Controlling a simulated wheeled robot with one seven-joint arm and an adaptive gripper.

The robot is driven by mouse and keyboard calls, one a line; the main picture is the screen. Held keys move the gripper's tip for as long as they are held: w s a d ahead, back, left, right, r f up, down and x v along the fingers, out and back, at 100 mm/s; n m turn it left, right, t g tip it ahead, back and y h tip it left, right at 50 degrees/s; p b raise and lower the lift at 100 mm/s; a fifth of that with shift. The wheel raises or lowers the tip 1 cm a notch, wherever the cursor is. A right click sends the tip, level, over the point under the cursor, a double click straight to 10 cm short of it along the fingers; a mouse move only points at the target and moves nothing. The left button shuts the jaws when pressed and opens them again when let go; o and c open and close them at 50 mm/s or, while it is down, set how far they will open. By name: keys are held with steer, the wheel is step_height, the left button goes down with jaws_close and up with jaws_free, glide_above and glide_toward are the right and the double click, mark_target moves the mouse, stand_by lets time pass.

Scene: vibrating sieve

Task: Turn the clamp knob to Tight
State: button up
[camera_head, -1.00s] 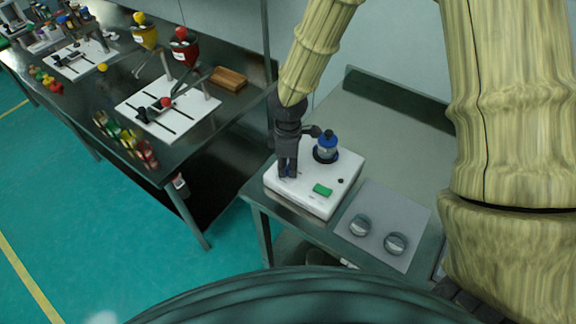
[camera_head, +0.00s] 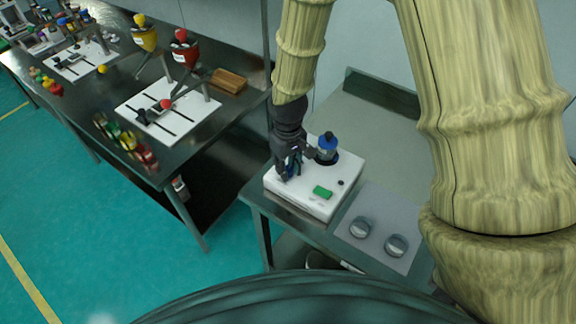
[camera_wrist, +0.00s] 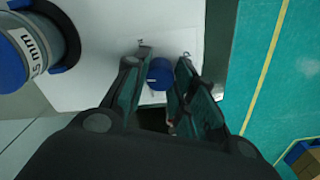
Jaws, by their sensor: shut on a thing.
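The vibrating sieve is a white box (camera_head: 325,207) on the steel table. A blue clamp knob (camera_wrist: 160,74) with a pale mark on it shows between my fingertips in the wrist view. My gripper (camera_head: 288,172) points down at the left part of the box, and its fingers are shut on the knob; the wrist view shows my gripper (camera_wrist: 159,80) with a finger on each side of it. In the head view my fingers mostly hide the knob. I cannot read any Tight label.
A blue-lidded sieve jar (camera_head: 327,147) stands on the box close to the right of my gripper; its label shows in the wrist view. A green button (camera_head: 322,192) is at the front. Two grey dials (camera_head: 360,227) sit on a plate to the right.

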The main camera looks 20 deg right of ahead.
mark_target(288, 168)
steer(key=m, duration=0.5)
steer(key=shift+m+p, duration=0.3)
steer(key=shift+p, duration=0.05)
steer(key=shift+m+p, duration=0.35)
steer(key=shift+m, duration=1.85)
steer(key=o, duration=1.1)
steer(key=shift+c, duration=0.2)
steer(key=shift+r, duration=0.1)
step_height(288, 168, up, 12)
